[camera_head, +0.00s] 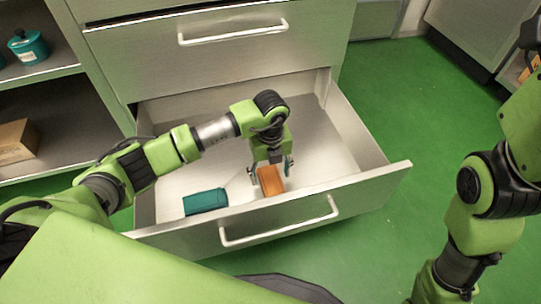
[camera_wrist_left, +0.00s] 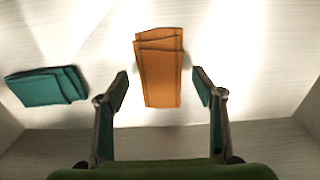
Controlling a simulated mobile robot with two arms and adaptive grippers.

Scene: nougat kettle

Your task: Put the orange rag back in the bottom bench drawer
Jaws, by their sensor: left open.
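The orange rag (camera_head: 270,181), folded, lies on the floor of the open bottom bench drawer (camera_head: 172,238), near its front wall. It also shows in the left wrist view (camera_wrist_left: 160,68), lying between and beyond the fingertips. My left gripper (camera_head: 271,172) points down into the drawer at the rag. Its fingers are open, one on each side of the rag, with gaps to it in the left wrist view (camera_wrist_left: 160,90). My right arm is at the right of the head view, but its gripper does not show.
A folded teal rag (camera_head: 205,201) lies in the drawer left of the orange one. A closed drawer (camera_head: 200,65) is above. A teal pot (camera_head: 27,46) and a cardboard box (camera_head: 16,141) stand on shelves at the left. Green floor (camera_head: 400,100) is clear at the right.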

